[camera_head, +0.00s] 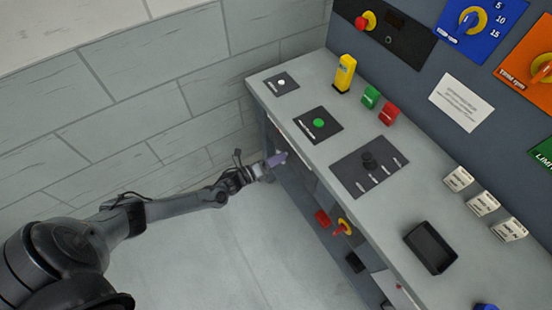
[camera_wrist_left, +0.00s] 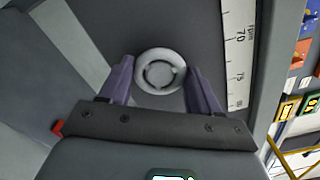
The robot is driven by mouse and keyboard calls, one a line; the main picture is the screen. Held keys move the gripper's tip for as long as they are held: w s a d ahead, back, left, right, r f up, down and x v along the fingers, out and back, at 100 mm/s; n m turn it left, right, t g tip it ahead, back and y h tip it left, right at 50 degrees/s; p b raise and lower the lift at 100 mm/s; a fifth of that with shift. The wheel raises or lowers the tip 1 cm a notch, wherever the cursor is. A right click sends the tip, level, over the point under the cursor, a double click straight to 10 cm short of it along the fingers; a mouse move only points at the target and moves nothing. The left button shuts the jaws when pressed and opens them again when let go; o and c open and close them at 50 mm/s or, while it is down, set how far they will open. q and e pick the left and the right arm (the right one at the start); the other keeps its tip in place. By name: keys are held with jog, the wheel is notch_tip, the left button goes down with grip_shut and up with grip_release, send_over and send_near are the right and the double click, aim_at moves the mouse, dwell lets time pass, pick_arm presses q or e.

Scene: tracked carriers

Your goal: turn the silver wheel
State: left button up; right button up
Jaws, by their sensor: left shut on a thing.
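The silver wheel (camera_wrist_left: 160,70) is a round pale ring with a darker centre, set on a dark grey panel in the left wrist view. My left gripper (camera_wrist_left: 159,82) has its two purple fingers on either side of the wheel and is shut on it. In the head view my left gripper (camera_head: 277,160) is at the front face of the console, below the desk edge. The wheel cannot be made out there. My right gripper is in neither view.
A white scale (camera_wrist_left: 239,50) marked 70 and 75 runs beside the wheel. The console desk (camera_head: 310,145) carries button panels and a black tray (camera_head: 430,247). The floor (camera_head: 250,255) is clear.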

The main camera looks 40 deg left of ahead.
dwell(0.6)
pick_arm(q)
jog(key=o, duration=1.1)
jog(key=shift+c, duration=0.2)
jog(key=p+v, duration=0.2)
jog(key=v, duration=0.8)
jog(key=shift+s, duration=0.4)
